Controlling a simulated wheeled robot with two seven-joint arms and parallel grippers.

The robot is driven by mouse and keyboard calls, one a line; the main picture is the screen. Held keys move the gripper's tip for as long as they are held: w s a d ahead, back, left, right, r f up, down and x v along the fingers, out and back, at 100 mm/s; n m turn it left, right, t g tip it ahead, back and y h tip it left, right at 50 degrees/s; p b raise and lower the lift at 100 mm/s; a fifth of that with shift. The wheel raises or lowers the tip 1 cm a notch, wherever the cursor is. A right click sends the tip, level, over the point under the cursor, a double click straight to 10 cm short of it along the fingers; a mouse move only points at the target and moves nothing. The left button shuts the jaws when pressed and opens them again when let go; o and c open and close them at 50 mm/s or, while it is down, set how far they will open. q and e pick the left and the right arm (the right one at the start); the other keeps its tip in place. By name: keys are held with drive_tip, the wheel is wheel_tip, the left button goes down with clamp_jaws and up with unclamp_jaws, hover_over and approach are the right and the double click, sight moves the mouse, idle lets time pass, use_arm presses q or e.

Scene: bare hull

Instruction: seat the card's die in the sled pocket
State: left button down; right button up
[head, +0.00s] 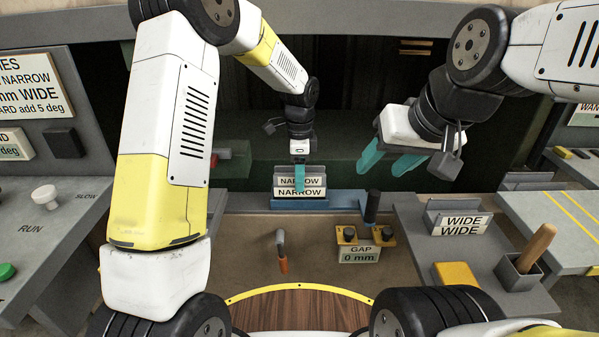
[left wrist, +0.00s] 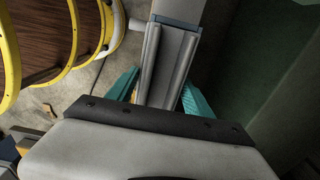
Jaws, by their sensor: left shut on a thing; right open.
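The grey die marked NARROW (head: 313,181) is at the blue sled (head: 345,209), at the back middle in the head view. A second NARROW label shows just below its upper label. My left gripper (head: 299,178) is shut on the die from above. In the left wrist view the grey die (left wrist: 168,65) lies between the teal fingers, with blue at its far end. I cannot tell whether it sits fully in the pocket. My right gripper (head: 391,160) is open and empty, up to the right. A grey die marked WIDE (head: 461,225) stands on the right bench.
The card (head: 30,85) at the left is partly cut off, with NARROW and WIDE readable. A gauge block reading GAP 0 mm (head: 359,254) is right of the sled.

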use_arm(q)
drive_tip(key=shift+w, duration=0.55)
drive_tip(key=shift+f, duration=1.7)
drive_tip(key=shift+f, duration=0.1)
drive_tip(key=shift+c, duration=2)
unclamp_jaws()
drive_tip(key=shift+f, duration=0.1)
wheel_tip(320, 180, up, 8)
drive_tip(key=shift+f, duration=0.1)
drive_tip(key=shift+s, duration=0.1)
